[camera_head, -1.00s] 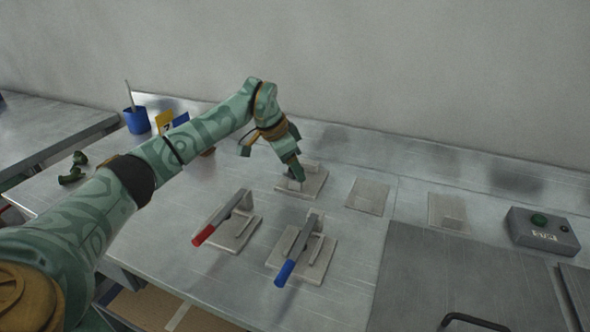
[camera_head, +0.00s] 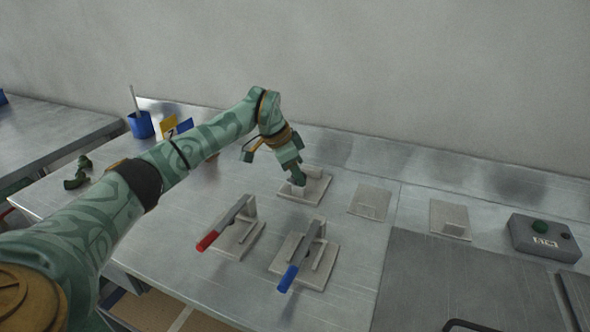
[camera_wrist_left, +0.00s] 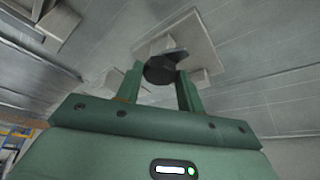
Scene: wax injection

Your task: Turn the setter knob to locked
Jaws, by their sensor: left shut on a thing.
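The setter knob (camera_wrist_left: 160,70) is a dark, round-ended piece with a pointed tab, seen in the left wrist view in front of a pale square plate (camera_wrist_left: 197,44). My left gripper (camera_wrist_left: 161,82) is shut on the knob, with one green finger on each side of it. In the head view my left gripper (camera_head: 298,179) points down at the rear plate (camera_head: 317,190). The knob is hidden there by the fingers, and I cannot read its locked marking. My right gripper is not in view.
A red-handled clamp (camera_head: 228,226) and a blue-handled clamp (camera_head: 302,256) stand in front of the gripper. Flat plates (camera_head: 369,203) lie to the right, then a grey button box (camera_head: 543,238). A blue cup (camera_head: 141,125) stands at the back left.

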